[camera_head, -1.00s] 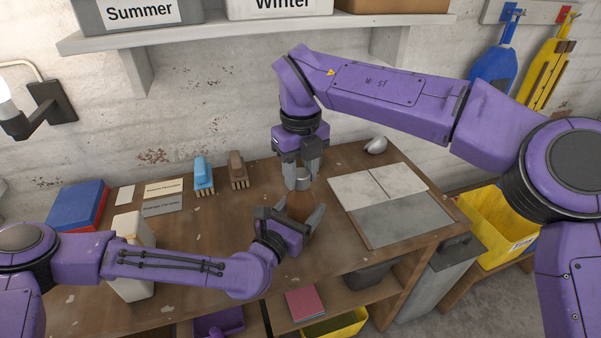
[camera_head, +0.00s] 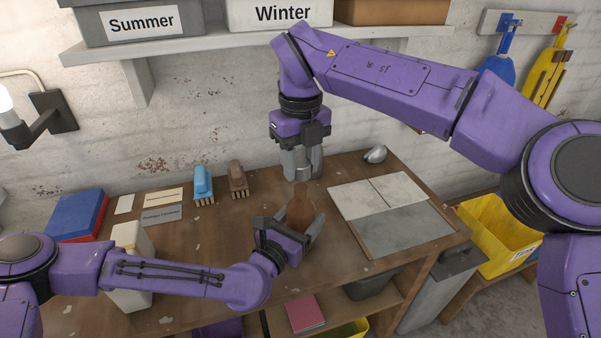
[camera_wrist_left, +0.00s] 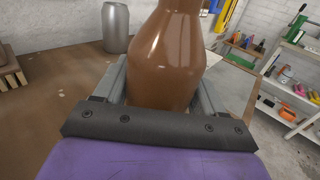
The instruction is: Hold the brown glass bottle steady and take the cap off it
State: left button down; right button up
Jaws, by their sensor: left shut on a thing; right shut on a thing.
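The brown glass bottle (camera_head: 300,209) stands upright on the wooden bench. Its top now shows uncovered in the head view. My left gripper (camera_head: 296,234) is shut around the bottle's body from the front left. In the left wrist view the bottle (camera_wrist_left: 168,60) sits between the two fingers, its neck cut off by the top edge. My right gripper (camera_head: 302,174) points down just above and behind the bottle top, apart from it. It is shut on the grey cap (camera_head: 302,165), which the fingers mostly hide.
Blue (camera_head: 203,183) and brown (camera_head: 238,178) brushes stand behind left. A grey metal piece (camera_head: 375,154) lies at the back. Pale and grey tiles (camera_head: 405,229) lie to the right. A white container (camera_head: 134,245) stands left, partly behind my left arm. A shelf (camera_head: 220,40) spans the wall above.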

pick_arm(q)
grip_release()
